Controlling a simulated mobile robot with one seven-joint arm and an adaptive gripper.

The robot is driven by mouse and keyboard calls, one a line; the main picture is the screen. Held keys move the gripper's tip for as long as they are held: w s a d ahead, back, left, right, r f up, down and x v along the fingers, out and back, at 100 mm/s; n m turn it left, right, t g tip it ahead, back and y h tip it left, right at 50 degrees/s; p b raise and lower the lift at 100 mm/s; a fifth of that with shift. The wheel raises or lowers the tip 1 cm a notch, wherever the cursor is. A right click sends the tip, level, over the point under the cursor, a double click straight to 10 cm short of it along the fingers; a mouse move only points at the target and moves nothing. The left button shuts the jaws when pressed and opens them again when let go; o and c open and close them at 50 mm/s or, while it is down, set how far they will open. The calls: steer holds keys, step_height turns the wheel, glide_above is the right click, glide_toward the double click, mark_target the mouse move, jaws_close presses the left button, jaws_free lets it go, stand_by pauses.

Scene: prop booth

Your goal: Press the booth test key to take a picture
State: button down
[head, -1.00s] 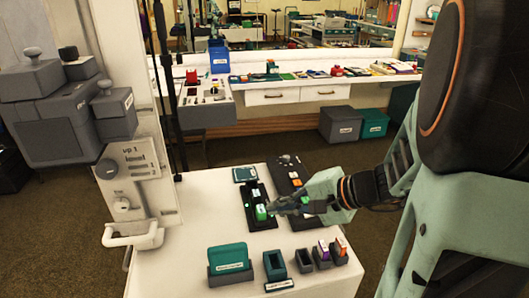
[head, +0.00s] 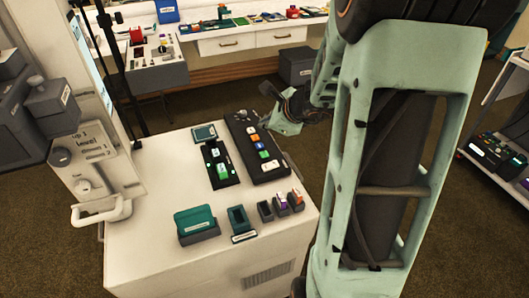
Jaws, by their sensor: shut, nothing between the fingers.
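A white cabinet top (head: 165,170) carries two black panels. The left black panel (head: 224,182) has a green key (head: 222,172) near its front and a small white and green piece behind it. The right black panel (head: 238,126) bears a row of orange, blue, green and white keys (head: 263,154) with dark knobs behind. The labels are too small to read, so I cannot tell which key is the test key. My gripper (head: 270,93) is shut and empty, beyond the right panel's far right side and apart from the keys.
A teal block in a grey holder (head: 197,222), a teal empty holder (head: 240,220) and small grey holders (head: 266,210) stand along the front. A small teal-framed plate (head: 204,133) lies at the back. A cart (head: 495,160) stands at the right.

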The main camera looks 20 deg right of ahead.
steer(key=shift+f, duration=0.1)
steer(key=b, duration=0.6)
glide_above(265, 155)
step_height(265, 155, down, 7)
steer(key=shift+r, duration=0.1)
steer(key=shift+f+b, duration=0.9)
steer(key=shift+b, duration=0.25)
steer(key=shift+f, duration=0.15)
steer(key=shift+f+b, duration=0.25)
steer(key=shift+b, duration=0.25)
steer(key=shift+f+b, duration=0.45)
steer(key=shift+b, duration=0.05)
stand_by(0.5)
steer(key=shift+r, duration=0.1)
steer(key=shift+r+p, duration=0.65)
steer(key=shift+r, duration=0.1)
